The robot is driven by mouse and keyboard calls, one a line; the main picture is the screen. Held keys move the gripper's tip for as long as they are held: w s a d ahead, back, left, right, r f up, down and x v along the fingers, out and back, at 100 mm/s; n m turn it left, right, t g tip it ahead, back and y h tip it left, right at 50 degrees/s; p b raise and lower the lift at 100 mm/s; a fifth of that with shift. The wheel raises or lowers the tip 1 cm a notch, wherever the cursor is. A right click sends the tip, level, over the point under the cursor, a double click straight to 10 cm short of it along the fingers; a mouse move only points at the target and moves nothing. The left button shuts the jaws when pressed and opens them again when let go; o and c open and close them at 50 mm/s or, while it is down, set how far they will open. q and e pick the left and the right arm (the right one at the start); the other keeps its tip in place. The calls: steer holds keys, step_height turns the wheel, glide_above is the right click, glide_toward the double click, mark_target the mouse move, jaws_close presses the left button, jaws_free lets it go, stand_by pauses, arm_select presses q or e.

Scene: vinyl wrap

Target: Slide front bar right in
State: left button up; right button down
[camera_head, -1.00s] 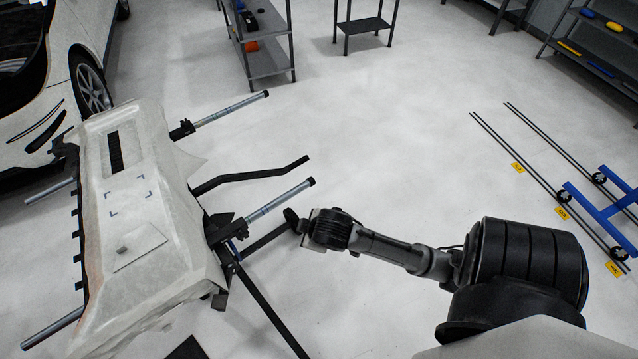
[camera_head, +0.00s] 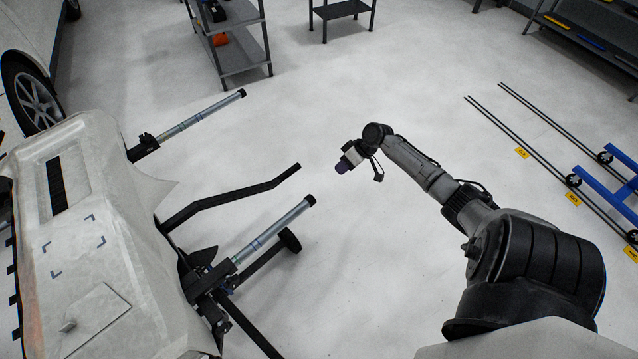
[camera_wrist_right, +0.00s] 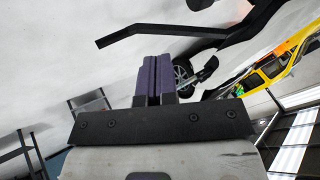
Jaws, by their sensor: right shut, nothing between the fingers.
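A white-wrapped panel stands on a black frame at the left in the head view. Two silver bars with black end caps stick out from the frame toward the right: a near bar (camera_head: 275,235) and a far bar (camera_head: 203,116). I cannot tell from the picture which one is the front right bar. My right gripper (camera_head: 343,166) hangs in open space to the right of the near bar's tip, apart from it and empty. Its purple fingers (camera_wrist_right: 153,78) are pressed together in the right wrist view. My left gripper is out of view.
The wrapped panel (camera_head: 95,225) fills the lower left. A bent black arm (camera_head: 230,197) reaches out between the bars; a black foot (camera_head: 290,240) lies below the near bar. A grey shelf (camera_head: 240,55) stands behind. Blue-framed rails (camera_head: 600,190) are at the right. The floor between is clear.

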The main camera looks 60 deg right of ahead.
mark_target(278, 223)
arm_select(q)
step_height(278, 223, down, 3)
steer(key=b, duration=0.2)
steer(key=shift+b, duration=0.35)
arm_select(e)
steer(key=w+a+f, duration=0.5)
steer(key=a+f, duration=0.2)
steer(key=f, duration=0.1)
steer(key=shift+w+a, duration=0.25)
steer(key=shift+a, duration=0.15)
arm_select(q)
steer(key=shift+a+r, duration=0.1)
